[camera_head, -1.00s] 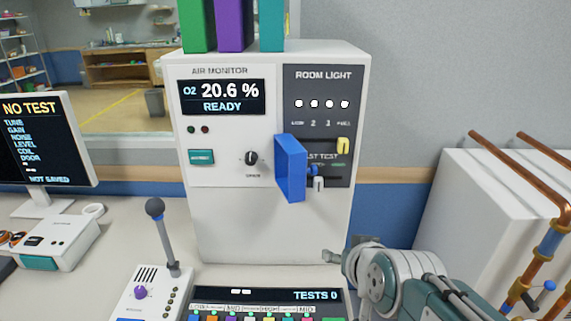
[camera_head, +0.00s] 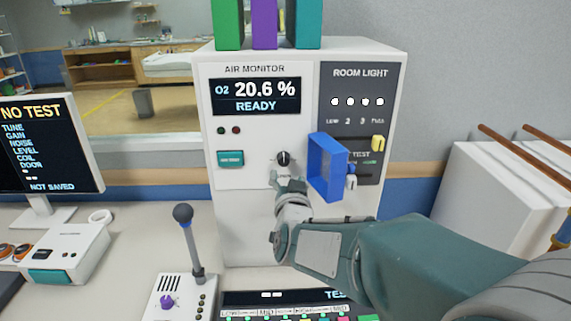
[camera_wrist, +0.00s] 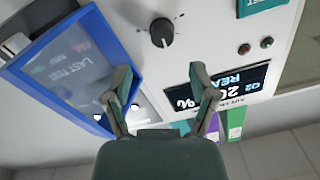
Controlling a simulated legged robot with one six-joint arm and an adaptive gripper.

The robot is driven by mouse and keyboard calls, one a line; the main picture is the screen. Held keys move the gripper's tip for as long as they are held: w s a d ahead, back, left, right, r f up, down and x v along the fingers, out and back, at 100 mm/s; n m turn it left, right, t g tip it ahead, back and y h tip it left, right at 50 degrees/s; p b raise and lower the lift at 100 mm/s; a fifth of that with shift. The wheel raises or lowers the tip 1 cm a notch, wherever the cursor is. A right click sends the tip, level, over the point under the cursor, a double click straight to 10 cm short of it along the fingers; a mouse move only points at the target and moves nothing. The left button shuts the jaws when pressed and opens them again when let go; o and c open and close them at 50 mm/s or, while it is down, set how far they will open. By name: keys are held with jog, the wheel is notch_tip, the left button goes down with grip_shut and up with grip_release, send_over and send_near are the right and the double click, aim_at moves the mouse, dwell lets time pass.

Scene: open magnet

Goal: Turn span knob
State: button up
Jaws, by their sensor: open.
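The span knob (camera_head: 283,158) is a small black dial with a pale pointer line on the white front of the air monitor (camera_head: 225,205), below its "20.6 % READY" screen. In the wrist view the knob (camera_wrist: 161,31) sits beyond the fingertips, near the top middle. My gripper (camera_head: 278,176) is just below the knob in the head view and partly covers the label under it. In the wrist view my gripper (camera_wrist: 160,76) has its two fingers spread apart with nothing between them. The knob appears untouched.
A blue-framed clear cover (camera_head: 328,167) sticks out close to the right of the knob; it also shows in the wrist view (camera_wrist: 75,70). A teal button (camera_head: 230,159) is to the left. A grey-stemmed lever (camera_head: 190,240) stands on the bench in front.

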aim_at(283, 163)
jog(key=w, duration=0.4)
jog(key=w+a, duration=0.1)
jog(key=shift+w, duration=0.4)
jog(key=shift+w+d, duration=0.3)
jog(key=shift+w, duration=0.15)
jog(key=shift+a, duration=0.15)
grip_shut()
